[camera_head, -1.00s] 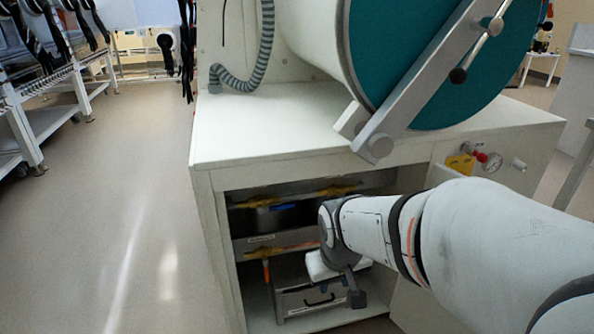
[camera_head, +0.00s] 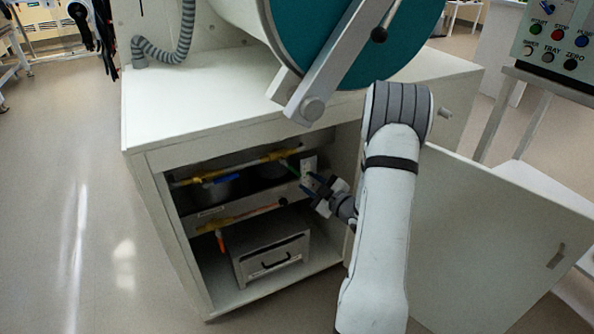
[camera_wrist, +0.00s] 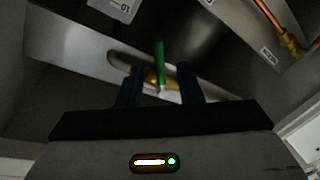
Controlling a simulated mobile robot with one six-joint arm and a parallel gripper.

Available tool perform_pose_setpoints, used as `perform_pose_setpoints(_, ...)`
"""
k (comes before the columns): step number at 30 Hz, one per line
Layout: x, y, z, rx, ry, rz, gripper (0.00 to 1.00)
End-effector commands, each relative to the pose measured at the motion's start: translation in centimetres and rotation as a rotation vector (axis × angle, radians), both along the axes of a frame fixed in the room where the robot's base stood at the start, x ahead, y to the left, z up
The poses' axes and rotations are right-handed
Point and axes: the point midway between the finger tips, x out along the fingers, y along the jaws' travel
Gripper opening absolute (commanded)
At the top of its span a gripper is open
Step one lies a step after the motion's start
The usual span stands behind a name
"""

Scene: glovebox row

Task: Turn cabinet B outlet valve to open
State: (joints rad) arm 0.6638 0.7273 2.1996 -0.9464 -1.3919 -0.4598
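In the head view, an open cabinet holds an upper yellow pipe (camera_head: 245,168) with a blue lever (camera_head: 224,179) and a green lever (camera_head: 290,168). A lower yellow pipe (camera_head: 238,217) has orange levers (camera_head: 220,241). I cannot read which one is the cabinet B outlet valve. My gripper (camera_head: 309,184) is inside the opening at its right side, close to the green lever. In the wrist view, my gripper (camera_wrist: 160,88) has its two dark fingers apart, with the green lever (camera_wrist: 160,58) showing between or just beyond them. Contact cannot be told.
A drawer box (camera_head: 268,255) with a black handle sits on the cabinet floor. The cabinet door (camera_head: 480,240) stands open at the right. The white worktop (camera_head: 200,110) is above, with a teal round port (camera_head: 330,40) over it. Free floor (camera_head: 75,200) lies left.

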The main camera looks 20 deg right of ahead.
Motion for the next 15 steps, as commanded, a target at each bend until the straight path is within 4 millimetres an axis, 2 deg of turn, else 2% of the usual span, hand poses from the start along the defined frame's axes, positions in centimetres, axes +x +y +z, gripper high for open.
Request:
perform_pose_setpoints(5,0.0,-0.1,-0.2,0.015,-0.049,0.021,0.33)
perform_pose_setpoints(15,5.0,1.4,-0.2,0.014,-0.051,0.023,0.33)
